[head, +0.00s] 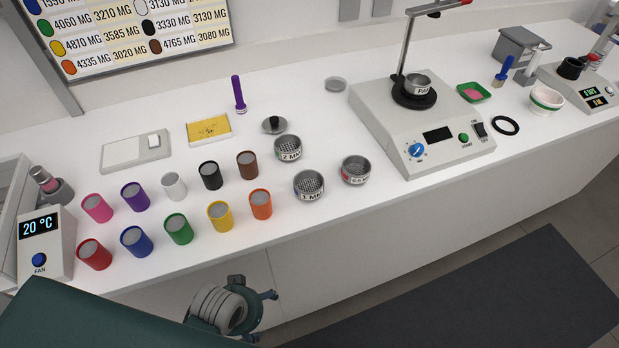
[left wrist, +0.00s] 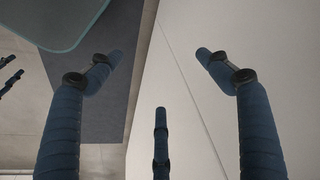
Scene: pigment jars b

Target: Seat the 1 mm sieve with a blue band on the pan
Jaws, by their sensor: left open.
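The 1 mm sieve (head: 309,185) is a small round metal sieve with a mesh floor, standing upright on the white bench near its front edge. Its label faces me; the blue of its band is too small to make out surely. The pan (head: 418,87), a metal cup labelled PAN, stands on the black plate of the shaker (head: 437,137), with no sieve on it. My left gripper (head: 262,316) is in front of the bench, below its edge, apart from the sieve. In the left wrist view its fingers (left wrist: 160,60) are spread with nothing between them.
The 2 mm sieve (head: 288,148) and the smallest sieve (head: 355,170) flank the 1 mm sieve closely. A knobbed lid (head: 274,125) lies behind. Several coloured jars (head: 260,204) stand to the left. The shaker's post (head: 408,40) rises behind the pan. Bare bench lies before the shaker.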

